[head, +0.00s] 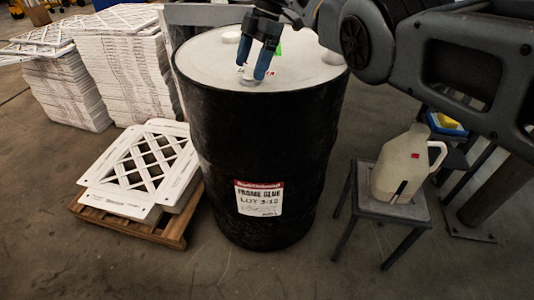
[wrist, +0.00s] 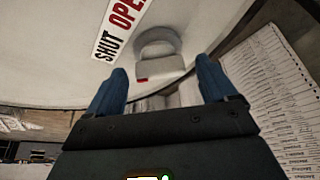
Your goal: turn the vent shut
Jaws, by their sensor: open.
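The black drum (head: 255,150) has a pale lid (head: 205,62) and a "FRAME GLUE" label. The vent (wrist: 160,62) is a pale knob with a rounded end and a small red mark; it also shows near the lid's front edge in the head view (head: 249,82). A label strip (wrist: 120,27) beside it reads "SHUT" and "OPE…", cut off by the frame. I cannot tell which word the vent points at. My gripper (head: 254,68) is open above the vent. In the wrist view its blue fingers (wrist: 162,72) stand either side of the vent, with gaps.
Stacked white filter frames (head: 122,75) and a pallet (head: 180,228) stand left. A jug (head: 400,165) sits on a stool (head: 428,212) to the right. The floor in front is clear.

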